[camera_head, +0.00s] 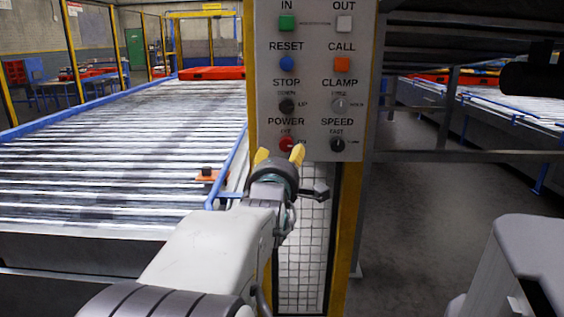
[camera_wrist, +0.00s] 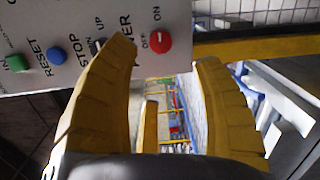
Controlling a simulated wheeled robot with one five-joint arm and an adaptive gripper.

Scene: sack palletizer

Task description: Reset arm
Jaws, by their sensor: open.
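My gripper (camera_head: 279,156) has yellow fingers and is in front of the lower left part of a grey control panel (camera_head: 315,108). The wrist view shows my gripper (camera_wrist: 165,62) open and empty, with the fingers spread. The red POWER knob (camera_head: 286,143) is just above and beside the fingertips in the head view; it also shows between the fingertips in the wrist view (camera_wrist: 160,42). Contact with it cannot be told. The blue RESET button (camera_head: 287,63) and green IN button (camera_head: 287,22) are higher on the panel. One finger partly covers the STOP switch in the wrist view.
A roller conveyor (camera_head: 120,150) with blue rails runs away on the left, with a red pallet (camera_head: 212,73) at its far end. A yellow post (camera_head: 345,225) and wire mesh stand below the panel. Open grey floor (camera_head: 420,235) lies to the right.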

